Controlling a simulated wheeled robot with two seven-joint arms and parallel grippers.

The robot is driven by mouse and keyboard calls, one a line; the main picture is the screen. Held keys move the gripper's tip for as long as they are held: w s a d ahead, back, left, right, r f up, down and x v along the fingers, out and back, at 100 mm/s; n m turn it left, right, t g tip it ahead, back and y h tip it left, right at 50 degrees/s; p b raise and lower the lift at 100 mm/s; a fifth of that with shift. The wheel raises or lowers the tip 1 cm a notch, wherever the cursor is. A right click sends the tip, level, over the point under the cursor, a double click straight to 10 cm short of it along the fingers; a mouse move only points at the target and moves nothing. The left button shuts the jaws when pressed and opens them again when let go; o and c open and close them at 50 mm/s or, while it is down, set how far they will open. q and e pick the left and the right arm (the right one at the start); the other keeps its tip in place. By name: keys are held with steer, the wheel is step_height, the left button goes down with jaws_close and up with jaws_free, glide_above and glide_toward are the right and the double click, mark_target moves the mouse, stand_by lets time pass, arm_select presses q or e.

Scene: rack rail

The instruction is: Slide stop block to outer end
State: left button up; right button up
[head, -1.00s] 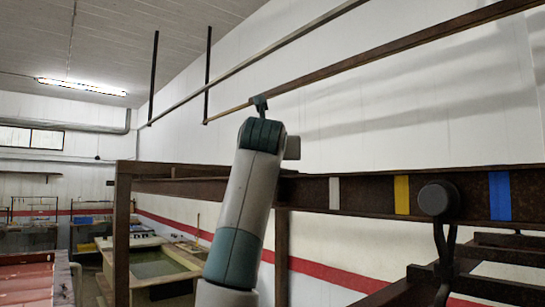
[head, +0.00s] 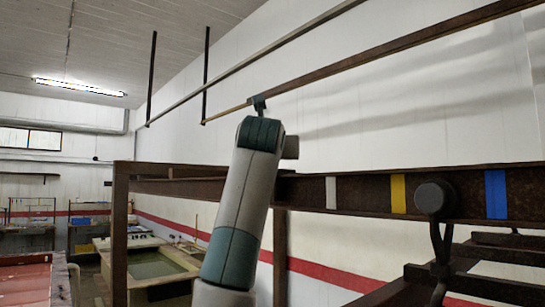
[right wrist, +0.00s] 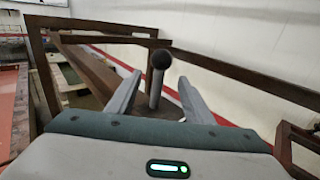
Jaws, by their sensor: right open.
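The dark rail (head: 360,193) carries white, yellow and blue bands. A dark round knob (head: 434,198) stands in front of it between the yellow band (head: 398,194) and the blue band (head: 496,194), with dark curved rods below. I cannot make out a separate stop block body. In the right wrist view my right gripper (right wrist: 157,82) is open. A dark ball on a short grey post (right wrist: 160,60) shows between its fingers; I cannot tell whether it is the same knob or whether the fingers touch it. My left gripper is not seen.
One of my arms rises in the middle of the head view and hides part of the rail; its jaws cannot be made out. A dark upright post (head: 120,240) stands at the rail's left end. More dark frame beams (head: 500,285) lie at lower right. Tanks stand behind.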

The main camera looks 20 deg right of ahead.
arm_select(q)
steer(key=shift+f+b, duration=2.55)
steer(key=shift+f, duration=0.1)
arm_select(e)
steer(key=v, duration=0.8)
steer(key=shift+s+a, duration=0.25)
steer(key=shift+s, duration=0.05)
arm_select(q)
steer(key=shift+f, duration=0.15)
arm_select(e)
steer(key=shift+s, duration=0.1)
arm_select(q)
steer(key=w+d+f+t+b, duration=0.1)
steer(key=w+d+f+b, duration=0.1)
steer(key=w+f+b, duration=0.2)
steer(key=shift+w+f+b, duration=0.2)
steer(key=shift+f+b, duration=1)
steer(key=shift+b, duration=0.7)
arm_select(e)
steer(key=v, duration=1.7)
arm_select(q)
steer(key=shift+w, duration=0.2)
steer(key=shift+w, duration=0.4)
